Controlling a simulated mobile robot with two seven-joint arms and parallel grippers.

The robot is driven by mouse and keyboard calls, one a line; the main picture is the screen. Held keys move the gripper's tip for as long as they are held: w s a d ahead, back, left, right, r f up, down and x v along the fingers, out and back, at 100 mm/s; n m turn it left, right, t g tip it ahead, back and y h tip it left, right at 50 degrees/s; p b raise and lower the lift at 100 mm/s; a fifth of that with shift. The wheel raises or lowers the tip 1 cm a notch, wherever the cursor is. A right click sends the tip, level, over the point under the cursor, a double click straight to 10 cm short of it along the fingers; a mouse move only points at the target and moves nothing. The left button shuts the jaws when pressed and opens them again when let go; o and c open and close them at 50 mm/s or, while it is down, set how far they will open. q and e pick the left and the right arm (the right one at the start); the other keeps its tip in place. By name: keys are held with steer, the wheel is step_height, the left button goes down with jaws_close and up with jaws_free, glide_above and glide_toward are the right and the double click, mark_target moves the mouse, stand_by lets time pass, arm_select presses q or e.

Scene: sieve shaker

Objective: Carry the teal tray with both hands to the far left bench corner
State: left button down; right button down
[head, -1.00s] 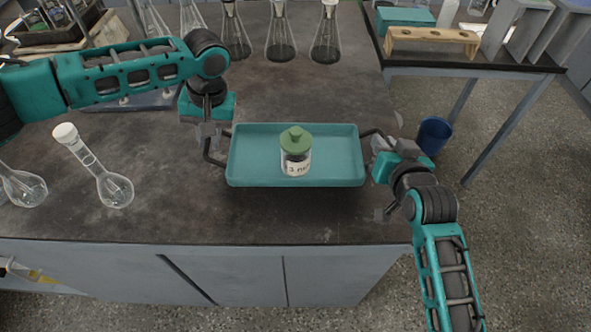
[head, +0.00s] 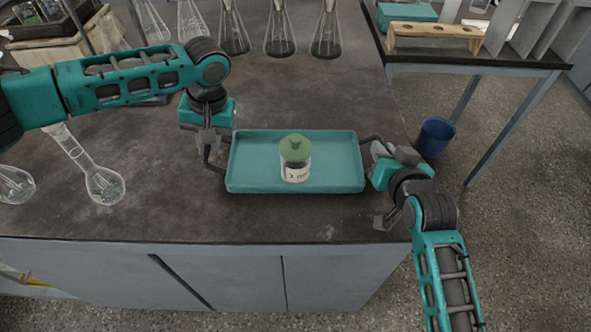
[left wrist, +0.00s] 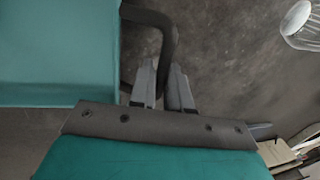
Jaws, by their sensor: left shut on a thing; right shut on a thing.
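The teal tray (head: 252,170) is held level over the dark bench near its front edge, with a handle at each short side. A clear jar with a green lid (head: 295,152) and a white label stands upright on it. My left gripper (head: 209,152) is shut on the tray's left handle; that handle (left wrist: 160,22) also shows in the left wrist view beside the finger pads (left wrist: 160,85). My right gripper (head: 378,152) is shut on the right handle, its fingers partly hidden by its own body. I cannot tell the tray's exact height above the bench.
Several flasks (head: 280,35) stand at the back of the bench. A blue bin (head: 435,137) stands on the floor at the right.

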arm_select(q)
steer(key=shift+d+f, duration=0.2)
steer(key=shift+f, duration=0.2)
arm_select(e)
steer(key=shift+a+f, duration=0.15)
steer(key=shift+f, duration=0.25)
arm_select(q)
steer(key=c, duration=1.4)
jaws_free()
steer(key=shift+r, duration=0.2)
arm_select(e)
steer(key=c, duration=1.4)
jaws_free()
steer(key=shift+r, duration=0.15)
steer(key=shift+c, duration=0.2)
arm_select(q)
steer(key=o, duration=0.3)
steer(key=shift+a, duration=0.15)
arm_select(e)
steer(key=o, duration=0.3)
steer(key=shift+o, duration=0.2)
arm_select(q)
step_height(320, 180, up, 12)
steer(key=d, duration=0.2)
steer(key=shift+d+f, duration=0.15)
arm_select(e)
steer(key=v, duration=1.2)
arm_select(q)
steer(key=shift+w, duration=0.1)
